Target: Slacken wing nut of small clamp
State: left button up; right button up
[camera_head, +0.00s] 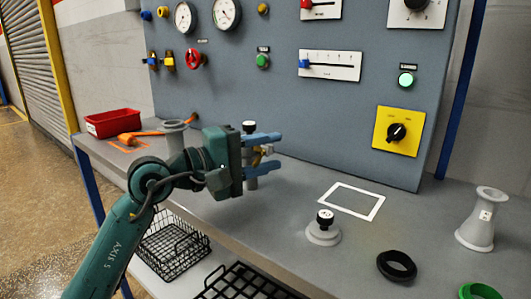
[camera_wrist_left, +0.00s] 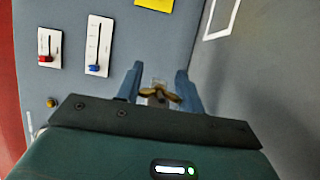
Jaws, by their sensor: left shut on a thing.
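My left gripper (camera_head: 275,151) comes in from the left over the bench in the head view, with its two blue fingers one above the other. It is shut on a brass wing nut (camera_head: 267,149). In the left wrist view the wing nut (camera_wrist_left: 160,94) lies between the fingers of the left gripper (camera_wrist_left: 160,70), its wings spanning the gap. A pale clamp part (camera_wrist_left: 157,85) shows just behind it; most of the clamp is hidden by the gripper. A grey post (camera_head: 251,182) stands below the fingers, and a black-topped piece shows above them. My right gripper is not in view.
A grey control panel (camera_head: 290,95) rises behind the bench. A red bin (camera_head: 112,123) and an orange tool (camera_head: 133,137) lie at the left. A black-knobbed grey fitting (camera_head: 323,234), a black ring (camera_head: 397,266) and a grey cone (camera_head: 481,225) stand at the right. Wire baskets (camera_head: 172,250) sit below.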

pick_arm(q)
jog(key=shift+f+n, duration=0.1)
jog(key=shift+n, duration=0.2)
jog(key=shift+n+t+h+b, duration=0.3)
jog(key=shift+n+b, duration=0.25)
jog(key=shift+n, duration=0.05)
jog(key=shift+r+n+t, duration=0.2)
jog(key=shift+n+t, duration=0.1)
jog(key=shift+n, duration=0.9)
jog(key=shift+n+t+h+p, duration=0.3)
jog(key=shift+n+h, duration=0.1)
jog(key=shift+n, duration=0.4)
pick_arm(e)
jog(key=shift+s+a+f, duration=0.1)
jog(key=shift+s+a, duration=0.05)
pick_arm(q)
jog(key=o, duration=1)
jog(key=shift+a, duration=0.1)
